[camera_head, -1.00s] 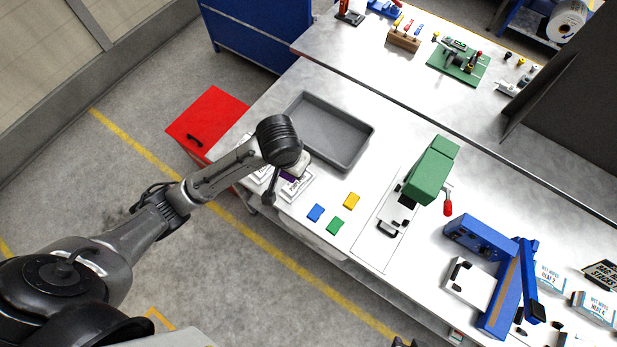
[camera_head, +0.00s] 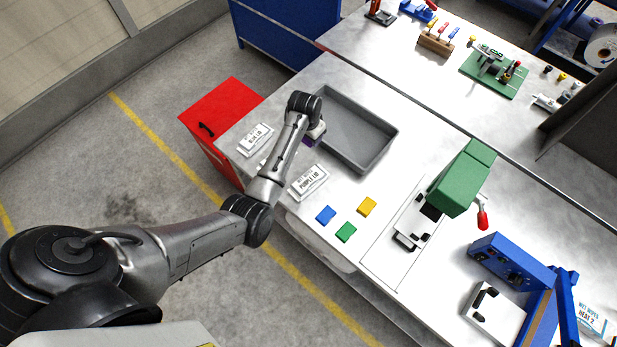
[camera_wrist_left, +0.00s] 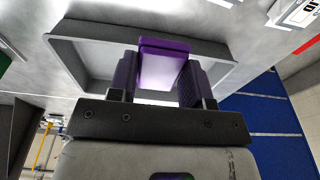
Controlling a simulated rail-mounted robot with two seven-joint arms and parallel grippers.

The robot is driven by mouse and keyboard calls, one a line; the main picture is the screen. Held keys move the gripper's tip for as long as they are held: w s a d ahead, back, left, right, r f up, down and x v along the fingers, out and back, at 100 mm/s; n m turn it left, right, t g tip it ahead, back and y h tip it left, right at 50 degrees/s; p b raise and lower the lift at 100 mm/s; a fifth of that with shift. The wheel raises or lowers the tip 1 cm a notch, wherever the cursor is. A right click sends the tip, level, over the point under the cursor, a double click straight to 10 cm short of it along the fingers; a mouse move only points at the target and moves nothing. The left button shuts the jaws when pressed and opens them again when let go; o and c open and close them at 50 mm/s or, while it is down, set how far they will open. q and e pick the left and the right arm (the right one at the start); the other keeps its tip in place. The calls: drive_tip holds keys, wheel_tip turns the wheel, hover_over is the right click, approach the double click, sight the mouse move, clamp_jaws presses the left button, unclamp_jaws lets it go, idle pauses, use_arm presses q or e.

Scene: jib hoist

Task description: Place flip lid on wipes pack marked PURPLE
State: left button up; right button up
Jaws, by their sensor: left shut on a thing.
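A purple flip lid (camera_wrist_left: 163,68) is held between the two fingers of my left gripper (camera_wrist_left: 160,82) in the left wrist view. In the head view my left gripper (camera_head: 314,134) is mostly hidden behind its own wrist, by the left side of the grey tray, with a bit of purple showing. The white pack marked PURPLE LID (camera_head: 310,182) lies flat on the bench, nearer than the gripper, with a clear gap between them. A white pack marked BLUE LID (camera_head: 256,139) lies to the left of my forearm. My right gripper is out of view.
The grey tray (camera_head: 378,160) stands just right of my left gripper. Blue (camera_head: 326,215), green (camera_head: 346,232) and yellow (camera_head: 367,206) blocks lie right of the purple-marked pack. A green press (camera_head: 462,178) stands farther right. A red cabinet (camera_head: 222,118) adjoins the bench's left end.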

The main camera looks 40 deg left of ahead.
use_arm(q)
drive_tip(key=p, duration=0.2)
hover_over(309, 180)
wheel_tip(309, 180, down, 6)
drive_tip(key=shift+s+r, duration=0.1)
drive_tip(key=shift+s, duration=0.05)
drive_tip(key=shift+f, duration=2)
drive_tip(key=shift+f, duration=0.15)
drive_tip(key=o, duration=0.9)
